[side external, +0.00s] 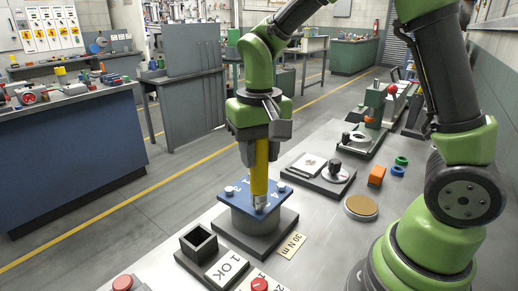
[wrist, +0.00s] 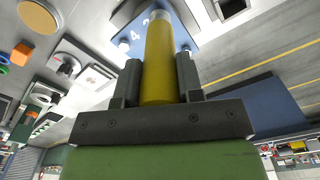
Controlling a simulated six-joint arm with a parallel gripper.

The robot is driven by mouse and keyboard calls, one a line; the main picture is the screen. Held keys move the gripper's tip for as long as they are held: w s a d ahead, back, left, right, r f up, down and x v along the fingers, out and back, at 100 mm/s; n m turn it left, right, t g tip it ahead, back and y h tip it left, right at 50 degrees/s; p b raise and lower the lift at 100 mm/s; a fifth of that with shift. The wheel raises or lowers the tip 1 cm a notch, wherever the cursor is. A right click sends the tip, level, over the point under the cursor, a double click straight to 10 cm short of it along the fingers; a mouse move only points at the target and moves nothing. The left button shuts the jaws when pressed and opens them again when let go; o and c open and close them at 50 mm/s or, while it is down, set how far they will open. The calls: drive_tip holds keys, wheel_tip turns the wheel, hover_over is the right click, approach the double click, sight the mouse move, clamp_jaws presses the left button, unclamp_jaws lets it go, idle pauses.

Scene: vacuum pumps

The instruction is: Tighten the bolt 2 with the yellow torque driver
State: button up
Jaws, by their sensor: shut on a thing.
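My gripper (side external: 260,150) is shut on the yellow torque driver (side external: 260,178) and holds it upright, pointing down. The driver also shows in the wrist view (wrist: 158,65), between the two dark fingers. Its silver tip (side external: 261,207) is at the near edge of the blue plate (side external: 240,199) on top of the grey round pump body (side external: 250,222). I cannot tell whether the tip is seated on a bolt. The driver hides part of the plate.
A dial on a base (side external: 336,172), orange block (side external: 376,176) and round tan disc (side external: 362,207) stand to the right.

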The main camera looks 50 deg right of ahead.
drive_tip(key=shift+f, duration=0.9)
idle(1.8)
drive_tip(key=shift+r, duration=2.35)
drive_tip(key=shift+w, duration=0.1)
